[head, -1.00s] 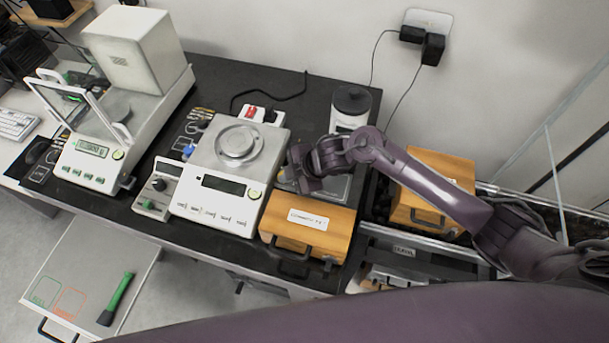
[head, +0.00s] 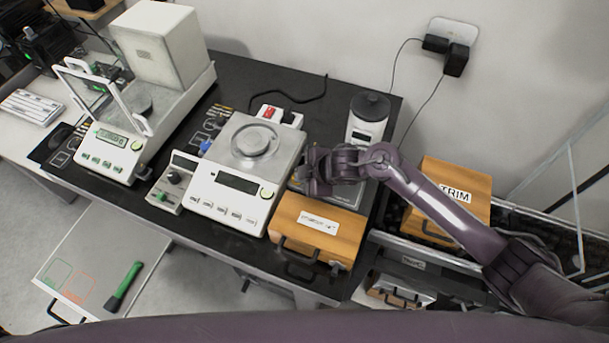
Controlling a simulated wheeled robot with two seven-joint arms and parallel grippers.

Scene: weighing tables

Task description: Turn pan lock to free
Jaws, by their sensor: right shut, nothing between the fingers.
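A white balance (head: 225,197) with a round metal pan (head: 254,140) stands in the middle of the dark table. No part is readable as the pan lock at this size. A small control box (head: 172,190) with a dark knob and a green button sits at the balance's left side. A white block with a red part (head: 269,113) is behind the balance. My right gripper (head: 306,178) is shut and empty, just right of the balance and above the far edge of a wooden box. Contact cannot be told. My left gripper is not in view.
A labelled wooden box (head: 318,228) stands at the front right, and another marked TRIM (head: 458,181) farther right. A white-labelled jar (head: 367,121) stands behind my right arm. A second balance with an open glass shield (head: 110,155) is at left. A cable lies behind.

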